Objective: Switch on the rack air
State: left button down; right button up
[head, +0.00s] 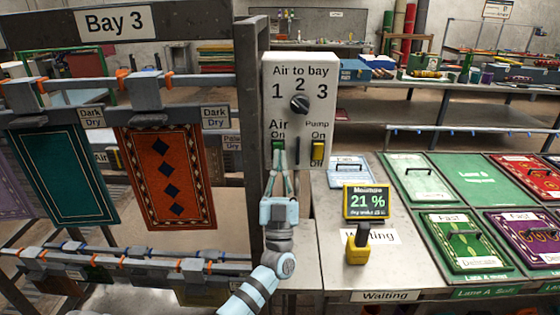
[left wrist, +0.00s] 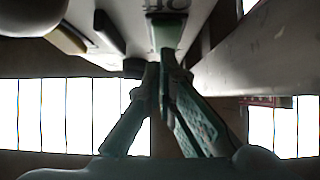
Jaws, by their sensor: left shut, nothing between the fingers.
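A white control box (head: 327,78) stands on the frame post, labelled "Air to bay" with a dark knob (head: 299,104) among the numbers 1, 2 and 3. Below the knob, the green Air switch (head: 278,146) shows just under the "On" label; its lower part is hidden by my fingers. The yellow Pump switch (head: 318,153) is to its right. My left gripper (head: 278,164) is shut and empty, pointing up at the Air switch. In the left wrist view, the fingertips are just below the green switch (left wrist: 167,30); I cannot tell whether they touch it.
The Bay 3 rack (head: 113,22) with a teal rug (head: 62,175) and an orange rug (head: 168,178) is at left.

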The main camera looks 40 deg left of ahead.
pick_arm(q)
jog(key=s+d+f+p, duration=0.2)
jog(key=s+d+f, duration=0.2)
jog(key=s+d, duration=0.3)
jog(key=s, duration=0.2)
jog(key=shift+s+g+h+p, duration=0.3)
jog(key=shift+s, duration=0.05)
pick_arm(e)
jog(key=r, duration=0.3)
jog(key=shift+s+r, duration=0.35)
pick_arm(q)
jog(key=shift+w+d+f, duration=0.1)
jog(key=shift+w, duration=0.05)
